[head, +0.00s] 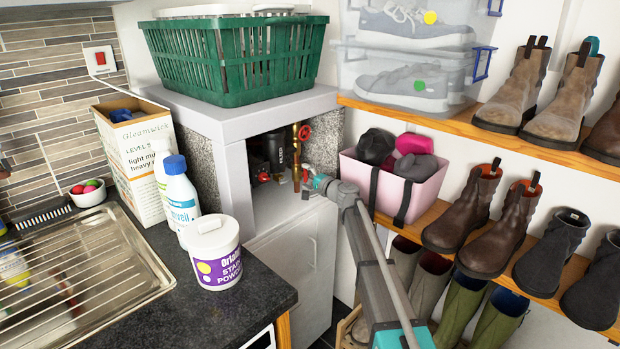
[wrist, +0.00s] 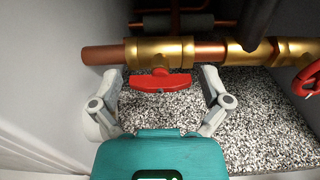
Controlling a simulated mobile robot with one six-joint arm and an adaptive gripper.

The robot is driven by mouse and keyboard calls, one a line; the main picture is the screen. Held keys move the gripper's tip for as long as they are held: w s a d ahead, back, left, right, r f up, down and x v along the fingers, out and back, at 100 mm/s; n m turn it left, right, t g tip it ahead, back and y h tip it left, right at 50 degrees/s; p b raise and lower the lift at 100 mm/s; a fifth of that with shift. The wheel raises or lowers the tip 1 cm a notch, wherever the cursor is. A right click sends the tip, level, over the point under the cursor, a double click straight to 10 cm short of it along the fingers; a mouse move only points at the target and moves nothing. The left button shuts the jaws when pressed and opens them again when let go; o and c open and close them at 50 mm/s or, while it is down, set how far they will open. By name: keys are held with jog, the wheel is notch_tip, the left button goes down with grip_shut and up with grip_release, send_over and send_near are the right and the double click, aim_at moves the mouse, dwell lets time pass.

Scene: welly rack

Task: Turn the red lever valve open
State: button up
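The red lever valve (wrist: 160,82) is a short red handle on a brass body (wrist: 160,51) in a copper pipe. In the wrist view the handle's long side runs roughly along the pipe, slightly tilted. My gripper (wrist: 160,74) is open, with one finger left and one right of the handle. Gaps show between the fingers and the handle's ends; I cannot tell if the fingertips touch the brass body or pipe. In the head view my gripper (head: 317,183) reaches into the cupboard recess, and a small red part (head: 305,177) shows beside it.
A red round handwheel (wrist: 307,79) sits right of the lever; it also shows above my gripper in the head view (head: 305,132). A pale wall (wrist: 50,80) is close on the left. A green basket (head: 235,60) stands above, and a pink bin (head: 395,185) stands to the right.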

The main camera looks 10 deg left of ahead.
dwell(0.3)
jog(key=shift+s+d, duration=0.1)
jog(key=shift+s, duration=0.05)
jog(key=v, duration=1.1)
jog(key=shift+s+d, duration=0.25)
jog(key=shift+d, duration=0.05)
